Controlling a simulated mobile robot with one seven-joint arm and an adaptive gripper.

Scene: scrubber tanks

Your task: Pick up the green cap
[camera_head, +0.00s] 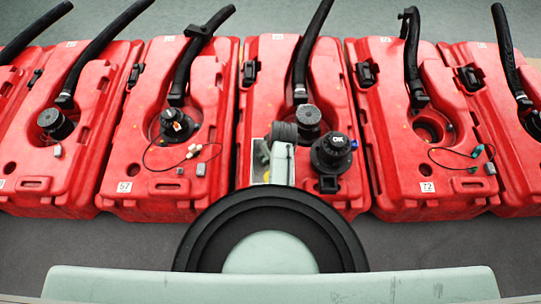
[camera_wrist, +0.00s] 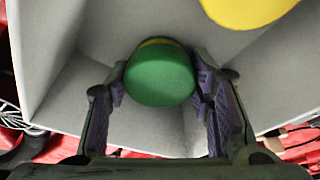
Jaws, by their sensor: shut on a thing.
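The green cap (camera_wrist: 160,76) shows in the wrist view, rounded, with a thin yellow band along its far edge. My gripper (camera_wrist: 159,68) has one finger on each side of the cap, with dark ridged pads against it, and is shut on it. The cap is over or inside a pale grey container (camera_wrist: 75,85) with slanted walls. I cannot tell whether it touches the container's floor. In the head view I cannot make out the cap.
A yellow rounded object (camera_wrist: 248,10) lies in the container, near the top right of the wrist view. In the head view, several red tanks (camera_head: 120,195) with black hoses (camera_head: 195,50) stand in a row. Loose cables with small connectors (camera_head: 195,150) lie on some tanks.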

